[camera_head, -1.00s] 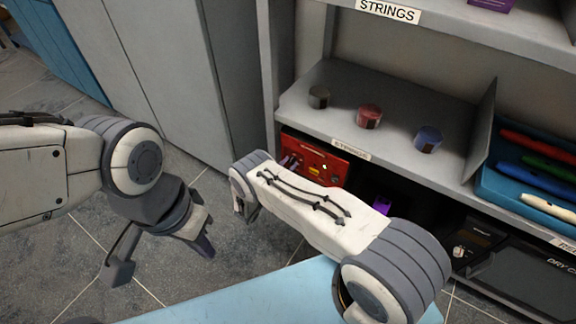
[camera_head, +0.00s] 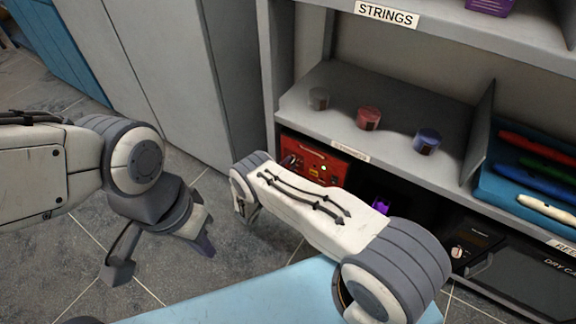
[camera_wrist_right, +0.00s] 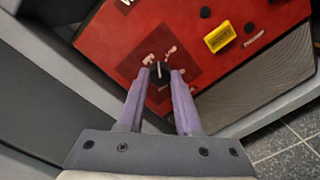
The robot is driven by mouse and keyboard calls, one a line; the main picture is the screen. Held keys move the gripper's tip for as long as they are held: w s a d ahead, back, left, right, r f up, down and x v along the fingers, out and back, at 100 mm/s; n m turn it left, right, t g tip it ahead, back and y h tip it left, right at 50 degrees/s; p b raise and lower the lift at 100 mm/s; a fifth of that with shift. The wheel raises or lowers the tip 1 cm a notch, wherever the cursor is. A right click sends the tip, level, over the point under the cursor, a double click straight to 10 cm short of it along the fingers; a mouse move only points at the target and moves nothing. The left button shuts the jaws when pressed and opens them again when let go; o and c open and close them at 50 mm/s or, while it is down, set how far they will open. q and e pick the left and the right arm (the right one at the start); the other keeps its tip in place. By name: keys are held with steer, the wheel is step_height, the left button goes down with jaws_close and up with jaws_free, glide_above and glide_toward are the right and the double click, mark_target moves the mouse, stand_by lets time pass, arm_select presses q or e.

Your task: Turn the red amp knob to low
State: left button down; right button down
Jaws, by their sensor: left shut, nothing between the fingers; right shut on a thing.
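The red amp (camera_head: 330,174) sits in the lower shelf bay, partly hidden by my right arm. The right wrist view shows its red panel (camera_wrist_right: 110,38) close up, with a dark knob (camera_wrist_right: 160,72) bearing a pale pointer line, which runs nearly along the fingers. My right gripper (camera_wrist_right: 163,73) is shut on this knob, one purple finger on each side. Small pale labels stand above the knob but are too blurred to read. In the head view my right fingers are hidden. My left gripper (camera_head: 206,246) is shut and empty, over the floor at the left.
A yellow part (camera_wrist_right: 219,37) and small black buttons stand beside the knob on the panel. Grey, red (camera_head: 369,118) and blue tins stand on the shelf above. A purple object (camera_head: 381,206) lies below.

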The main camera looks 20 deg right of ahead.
steer(key=m, duration=0.3)
steer(key=shift+m+p, duration=0.3)
steer(key=shift+p, duration=0.1)
steer(key=shift+m+p, duration=0.45)
steer(key=shift+m, duration=1.15)
steer(key=c, duration=0.6)
jaws_free()
steer(key=p+v, duration=0.2)
steer(key=v, duration=0.8)
steer(key=shift+s, duration=0.25)
steer(key=shift+a+r, duration=0.15)
